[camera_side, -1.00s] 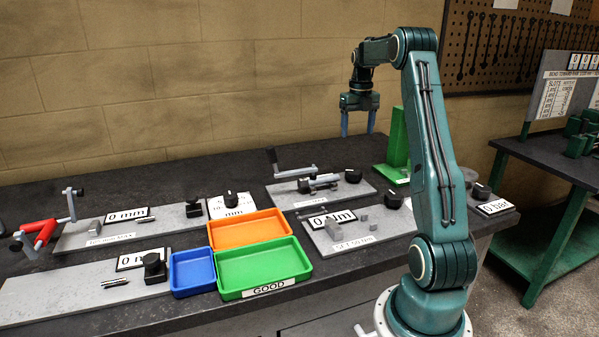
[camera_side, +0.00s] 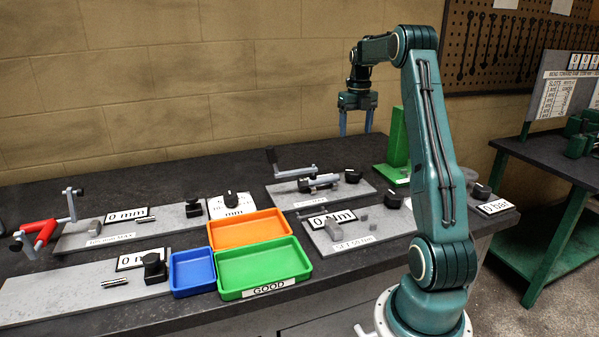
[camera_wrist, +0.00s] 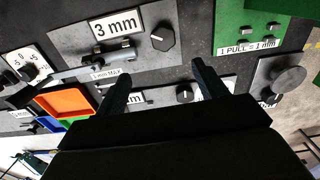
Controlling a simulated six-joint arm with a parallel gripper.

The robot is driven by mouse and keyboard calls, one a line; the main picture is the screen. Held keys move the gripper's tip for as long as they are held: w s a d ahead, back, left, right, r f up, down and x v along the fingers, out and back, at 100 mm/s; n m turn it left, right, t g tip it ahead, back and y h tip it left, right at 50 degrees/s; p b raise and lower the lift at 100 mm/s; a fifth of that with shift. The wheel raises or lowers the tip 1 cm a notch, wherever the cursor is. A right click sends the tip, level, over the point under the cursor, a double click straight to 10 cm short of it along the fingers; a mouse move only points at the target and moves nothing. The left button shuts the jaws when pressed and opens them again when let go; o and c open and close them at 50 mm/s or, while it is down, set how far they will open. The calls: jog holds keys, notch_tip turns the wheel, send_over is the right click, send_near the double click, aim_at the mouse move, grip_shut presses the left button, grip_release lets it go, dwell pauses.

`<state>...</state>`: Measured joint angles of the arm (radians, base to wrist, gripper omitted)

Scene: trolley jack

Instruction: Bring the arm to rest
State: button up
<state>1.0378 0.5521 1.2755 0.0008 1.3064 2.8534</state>
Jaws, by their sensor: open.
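My gripper (camera_side: 356,122) hangs above the back of the dark workbench, fingers pointing down. Its two fingers are apart with nothing between them, and it touches nothing. In the wrist view the open fingers (camera_wrist: 163,82) reach over the bench. My arm is raised and bent over from its base at the bench's right front.
A green stand (camera_side: 397,142) is close right of my gripper. Below are a crank plate (camera_side: 283,195) and a "0 Nm" plate (camera_side: 345,243). An orange tray (camera_side: 288,228), a green tray (camera_side: 222,289) and a blue tray (camera_side: 192,288) look empty. Air around the gripper is clear.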

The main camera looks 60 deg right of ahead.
jog(key=w+a+r+n+t, duration=0.1)
jog(key=a+r+n, duration=0.2)
jog(key=a+n, duration=0.5)
jog(key=w+a+r+n+t+h, duration=0.1)
jog(key=w+a+r+n, duration=0.15)
jog(key=a+n, duration=0.55)
jog(key=w+a+r+n, duration=0.1)
jog(key=a+r+n, duration=0.4)
jog(key=a, duration=0.7)
jog(key=s+a+f+n+t, duration=0.1)
jog(key=s+a+f+n, duration=0.2)
jog(key=s+a+n, duration=0.3)
jog(key=s+a+f+n+t+y, duration=0.1)
jog(key=s+a+f+n+t, duration=0.1)
jog(key=s+a+n, duration=0.5)
jog(key=a+f+n, duration=0.1)
jog(key=a+n, duration=0.3)
jog(key=n, duration=0.6)
jog(key=shift+s+a+f+n+t, duration=0.25)
jog(key=shift+a+f+n+t, duration=0.05)
